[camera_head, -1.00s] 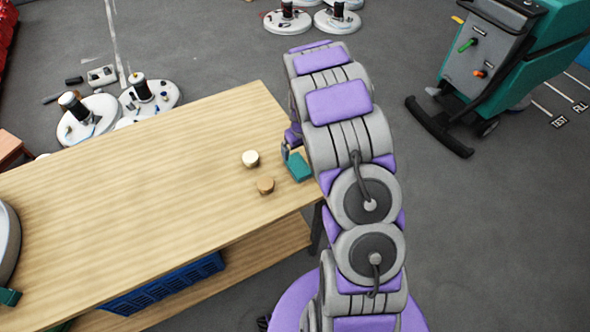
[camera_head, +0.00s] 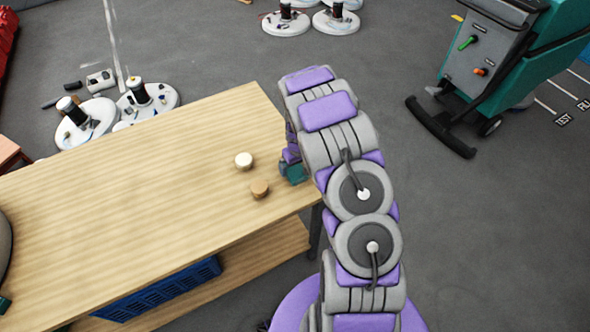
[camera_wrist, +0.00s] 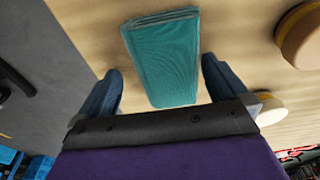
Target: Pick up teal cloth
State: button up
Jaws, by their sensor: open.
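The teal cloth (camera_wrist: 163,58) is a folded rectangle lying on the wooden table (camera_wrist: 235,30). In the wrist view it lies ahead of and between the two blue fingers of my gripper (camera_wrist: 160,82), which is open. The cloth's near end reaches between the fingertips, and I see no finger pressing on it. In the head view only a small part of the cloth (camera_head: 296,174) shows at the table's right end, with my gripper (camera_head: 287,166) and arm hiding the rest.
Two small round pieces, one pale (camera_head: 243,160) and one tan (camera_head: 260,188), stand on the table left of my gripper. A blue crate (camera_head: 165,290) sits on the lower shelf. A teal floor scrubber (camera_head: 525,60) stands at the upper right. The table's middle is clear.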

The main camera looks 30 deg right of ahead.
jog(key=shift+a+r, duration=0.2)
jog(key=shift+a, duration=0.7)
jog(key=c, duration=0.6)
jog(key=shift+c, duration=0.9)
jog(key=shift+d+f, duration=0.1)
jog(key=shift+d, duration=0.6)
jog(key=c, duration=0.4)
jog(key=shift+o, duration=0.2)
jog(key=shift+a+r, duration=0.35)
jog(key=shift+r, duration=0.05)
notch_tip(320, 180, up, 3)
jog(key=shift+r+p, duration=0.15)
jog(key=shift+p, duration=0.55)
jog(key=s+a, duration=0.2)
jog(key=s, duration=0.2)
jog(key=s+a+p, duration=0.1)
jog(key=s+a, duration=0.2)
jog(key=s, duration=0.2)
jog(key=s+a+r+p, duration=0.1)
jog(key=s+a, duration=0.2)
jog(key=s, duration=0.1)
jog(key=shift+s+a, duration=0.2)
jog(key=shift+s, duration=0.1)
